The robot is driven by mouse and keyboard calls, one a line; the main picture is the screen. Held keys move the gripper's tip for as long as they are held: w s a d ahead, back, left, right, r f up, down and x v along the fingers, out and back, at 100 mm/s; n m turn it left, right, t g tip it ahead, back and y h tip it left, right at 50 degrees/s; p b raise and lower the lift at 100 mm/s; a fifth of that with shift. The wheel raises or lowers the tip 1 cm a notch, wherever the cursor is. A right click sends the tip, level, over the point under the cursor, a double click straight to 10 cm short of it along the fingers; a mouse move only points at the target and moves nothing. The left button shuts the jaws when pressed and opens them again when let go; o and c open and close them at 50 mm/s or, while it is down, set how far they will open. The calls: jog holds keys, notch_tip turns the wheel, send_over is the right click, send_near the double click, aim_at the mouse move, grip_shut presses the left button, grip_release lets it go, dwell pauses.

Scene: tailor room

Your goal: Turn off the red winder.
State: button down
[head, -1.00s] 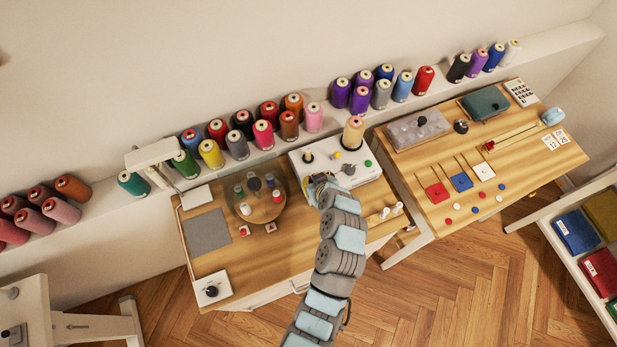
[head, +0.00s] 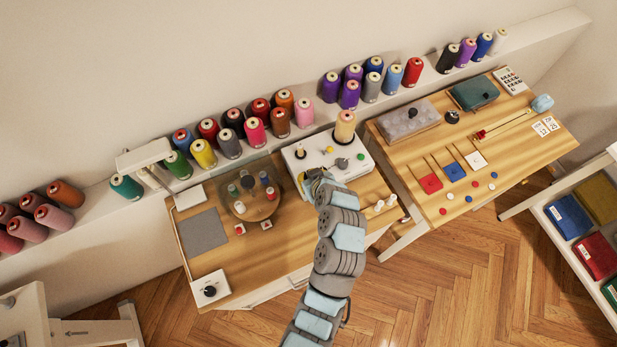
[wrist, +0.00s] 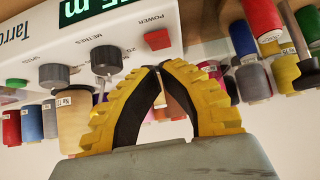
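The winder (head: 316,147) is a white box on the left wooden table in the head view, with a cream thread cone (head: 345,126) at its right. In the wrist view its white panel (wrist: 130,20) fills the upper left, with a red square switch (wrist: 157,40) marked POWER and two dark knobs (wrist: 106,60) marked METRES and SPEED. My gripper (wrist: 159,70) has yellow-ribbed fingers with their tips together and nothing visible between them. The tips appear just below the switch in the picture; contact cannot be told. In the head view my gripper (head: 312,181) is at the winder's front edge, partly hiding it.
A round turntable (head: 255,203) with small spools stands left of the winder. Thread cones (head: 254,131) line the wall shelf behind. Wooden floor (head: 440,270) is clear in front.

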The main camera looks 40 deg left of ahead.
notch_tip(320, 180, up, 2)
jog(key=shift+a+r, duration=0.1)
jog(key=shift+r, duration=0.05)
jog(key=v, duration=0.9)
jog(key=shift+r+b, duration=0.45)
jog(key=shift+r, duration=0.05)
jog(key=shift+w, duration=0.15)
